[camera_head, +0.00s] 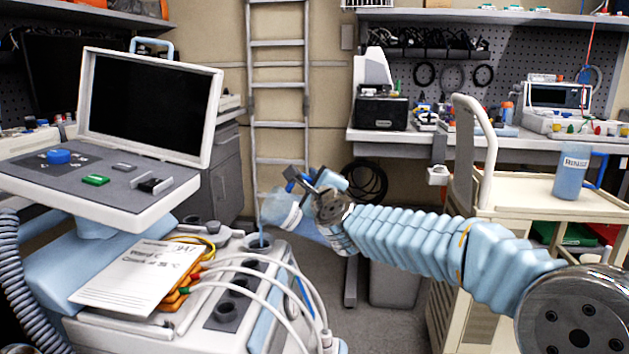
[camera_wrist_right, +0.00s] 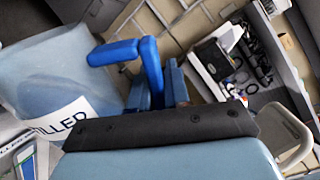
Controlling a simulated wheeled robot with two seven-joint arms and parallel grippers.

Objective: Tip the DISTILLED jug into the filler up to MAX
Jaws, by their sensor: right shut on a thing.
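The translucent blue DISTILLED jug (camera_head: 280,209) is tilted over the near machine, its mouth end toward the left. In the right wrist view the jug (camera_wrist_right: 60,70) shows a white label reading "TILLED" and a blue handle (camera_wrist_right: 125,52). My right gripper (camera_head: 307,184) is shut on the handle. The filler (camera_head: 256,245) appears to be the dark opening on the machine's top below the jug. A thin light-blue streak stands between them; I cannot tell whether it is pouring water. No level or MAX mark is readable. My left gripper is not in view.
A second blue jug (camera_head: 571,172) with an unreadable label stands on the cream cart (camera_head: 520,198) at the right. A screen (camera_head: 148,105), a paper sheet (camera_head: 138,275) and pale hoses (camera_head: 290,290) crowd the machine. Open floor lies behind my right arm.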

